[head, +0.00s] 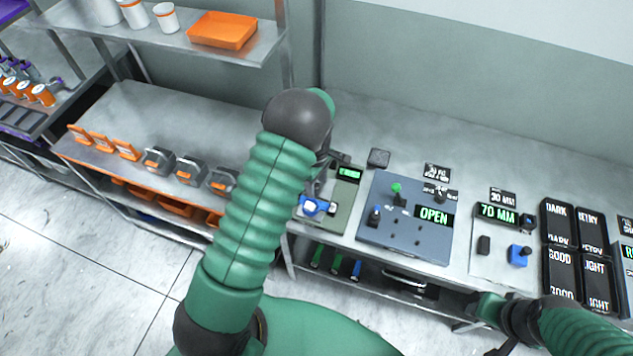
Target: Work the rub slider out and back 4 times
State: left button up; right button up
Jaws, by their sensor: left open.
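A green plate (343,218) on the bench carries a small lit green display (348,173) and a blue-and-white block (316,206). This block may be the rub slider; no readable label confirms it. My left gripper (322,176) is open just above the plate, behind the block. My green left arm hides part of the gripper and the plate's left side. I cannot tell whether the fingers touch anything. My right gripper (488,312) is low at the right, in front of the bench edge, and its jaws are unclear.
Right of the plate are a blue-grey panel (385,235) reading OPEN, a pale panel (492,262) reading 70 MM with a blue knob (519,255), and black labelled tiles (559,222). Grey clamps and orange holders (126,149) line the left bench. An orange tray (222,30) sits above.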

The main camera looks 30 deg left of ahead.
pick_arm(q)
grip_shut()
dwell(1.3)
